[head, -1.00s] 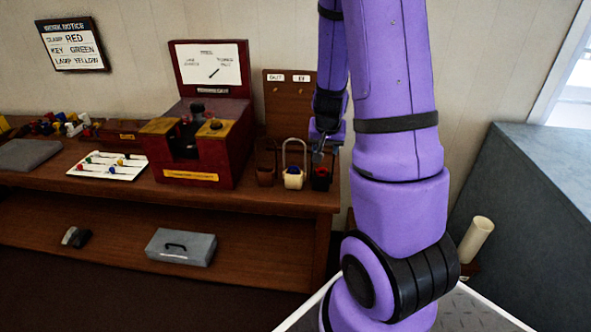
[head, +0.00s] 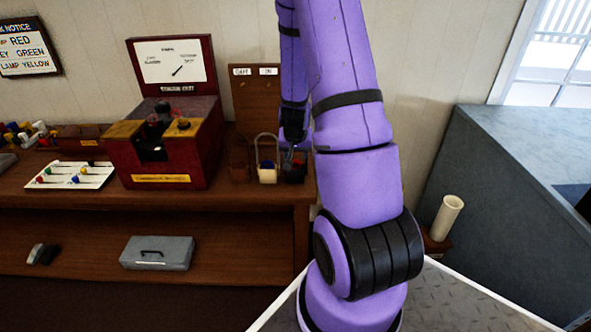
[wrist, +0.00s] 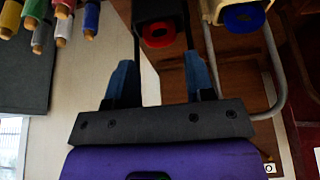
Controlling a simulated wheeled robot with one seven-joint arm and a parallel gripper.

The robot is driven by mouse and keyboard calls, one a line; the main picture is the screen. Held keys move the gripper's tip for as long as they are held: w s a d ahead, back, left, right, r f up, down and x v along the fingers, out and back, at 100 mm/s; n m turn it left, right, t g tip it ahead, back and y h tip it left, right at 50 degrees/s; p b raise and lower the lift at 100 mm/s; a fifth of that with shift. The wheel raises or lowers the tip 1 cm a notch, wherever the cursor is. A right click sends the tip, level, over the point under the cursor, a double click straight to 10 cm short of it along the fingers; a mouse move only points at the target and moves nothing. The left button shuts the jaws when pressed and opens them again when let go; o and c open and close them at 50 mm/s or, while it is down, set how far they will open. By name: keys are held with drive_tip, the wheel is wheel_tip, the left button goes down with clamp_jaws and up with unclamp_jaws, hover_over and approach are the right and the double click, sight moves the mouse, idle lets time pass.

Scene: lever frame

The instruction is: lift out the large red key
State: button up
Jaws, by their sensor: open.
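The large red key shows in the wrist view as a red ring-shaped end (wrist: 159,35) with a dark centre, set in a black holder (wrist: 146,12). In the head view a small patch of red (head: 299,164) shows at the top of the dark holder at the bench's right end, partly hidden by my gripper. My gripper (wrist: 158,62) is open and empty, its two blue-grey fingers on either side of the line to the red end. In the head view my gripper (head: 295,150) hangs just over that holder. I cannot tell whether it touches the key.
A cream holder (head: 268,176) with a blue end and a tall metal loop stands close to the left of the red one. An empty-looking brown holder (head: 238,172), an upright board (head: 251,105) and the dark red lever box (head: 196,165) are further left or behind.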

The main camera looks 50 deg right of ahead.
sight(295, 161)
drive_tip(key=shift+x, duration=2.25)
drive_tip(key=shift+s+a+f, duration=0.1)
drive_tip(key=shift+s+a, duration=0.05)
drive_tip(key=shift+a, duration=0.05)
drive_tip(key=c, duration=0.6)
drive_tip(key=shift+r, duration=9.05)
